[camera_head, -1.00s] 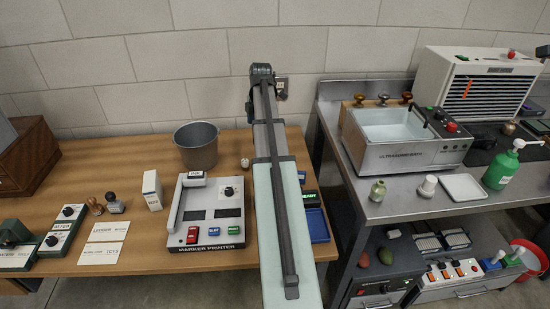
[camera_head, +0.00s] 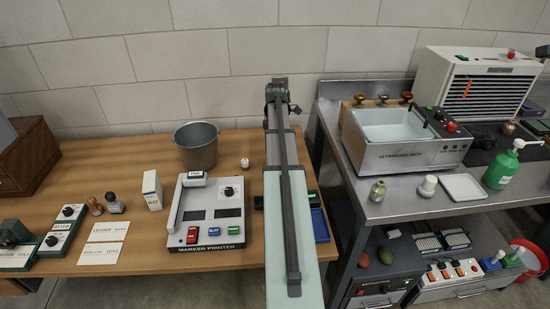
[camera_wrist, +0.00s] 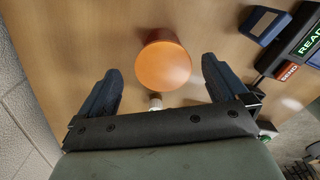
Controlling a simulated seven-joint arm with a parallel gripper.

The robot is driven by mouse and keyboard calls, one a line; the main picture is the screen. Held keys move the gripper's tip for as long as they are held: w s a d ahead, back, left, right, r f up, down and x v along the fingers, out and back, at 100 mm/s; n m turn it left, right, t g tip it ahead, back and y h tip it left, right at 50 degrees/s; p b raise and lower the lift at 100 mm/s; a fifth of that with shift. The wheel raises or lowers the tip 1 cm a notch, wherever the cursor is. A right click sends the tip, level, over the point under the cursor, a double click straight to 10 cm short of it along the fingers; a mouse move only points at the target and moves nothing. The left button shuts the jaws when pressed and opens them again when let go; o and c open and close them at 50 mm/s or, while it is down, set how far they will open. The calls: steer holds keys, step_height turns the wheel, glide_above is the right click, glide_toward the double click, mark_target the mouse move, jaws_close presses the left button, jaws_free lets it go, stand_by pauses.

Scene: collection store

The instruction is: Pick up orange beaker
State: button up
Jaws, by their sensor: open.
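The orange beaker (camera_wrist: 163,66) shows in the wrist view as a round orange shape above the wooden table. It lies ahead of and between the two dark fingers of my gripper (camera_wrist: 161,70), with a visible gap on each side. My gripper is open and empty. In the head view the beaker is not visible; my arm covers that part of the table.
A grey bucket (camera_head: 196,146) and a small white knobbed object (camera_head: 245,163) stand left of my arm. The marker printer (camera_head: 211,213) is nearer the front. A blue tray (camera_head: 319,224) lies to the right. The ultrasonic bath (camera_head: 401,152) stands on the steel bench.

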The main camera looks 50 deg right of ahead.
steer(key=shift+s+a+f, duration=0.1)
steer(key=shift+a+f, duration=0.1)
steer(key=shift+f, duration=0.85)
steer(key=shift+a+f, duration=0.15)
steer(key=shift+f, duration=1.5)
steer(key=shift+c, duration=0.3)
steer(key=c, duration=1.1)
